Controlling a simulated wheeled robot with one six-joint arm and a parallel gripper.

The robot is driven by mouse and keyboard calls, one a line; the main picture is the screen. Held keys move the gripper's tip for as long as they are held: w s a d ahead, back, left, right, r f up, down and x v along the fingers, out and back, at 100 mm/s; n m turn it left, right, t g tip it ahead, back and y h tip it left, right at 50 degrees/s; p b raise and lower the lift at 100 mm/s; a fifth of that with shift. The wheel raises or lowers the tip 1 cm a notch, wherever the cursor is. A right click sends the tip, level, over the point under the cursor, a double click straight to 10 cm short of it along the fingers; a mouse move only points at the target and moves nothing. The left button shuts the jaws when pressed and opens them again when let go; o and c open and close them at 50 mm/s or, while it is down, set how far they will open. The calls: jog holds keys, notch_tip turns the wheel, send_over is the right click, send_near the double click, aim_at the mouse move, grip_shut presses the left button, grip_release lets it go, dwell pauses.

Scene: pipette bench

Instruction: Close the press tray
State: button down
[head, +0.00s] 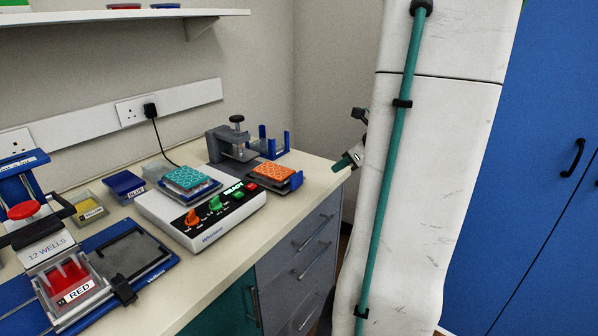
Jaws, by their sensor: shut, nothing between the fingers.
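The grey press (229,146) with a black knob stands at the back right of the bench. Its dark tray (292,183) is out in front of the press, towards the bench's right edge. An orange patterned plate (272,173) lies on the tray. My gripper (343,162) is to the right of the tray, apart from it and just past the bench edge. Its teal fingertips are shut and empty. The rest of the gripper is largely hidden behind my white arm link.
A white device (205,230) with coloured knobs and a teal plate (187,178) on top stands left of the tray. A blue holder (273,144) is behind the tray. A 12-well station (48,250) is at left. Drawers (312,235) are below the bench.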

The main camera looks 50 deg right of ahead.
aim_at(298, 180)
jog(key=x, duration=0.4)
jog(key=w+r+x, duration=0.1)
jog(key=x, duration=0.7)
jog(key=shift+w+r, duration=0.25)
jog(key=shift+r, duration=0.05)
jog(key=shift+w, duration=0.45)
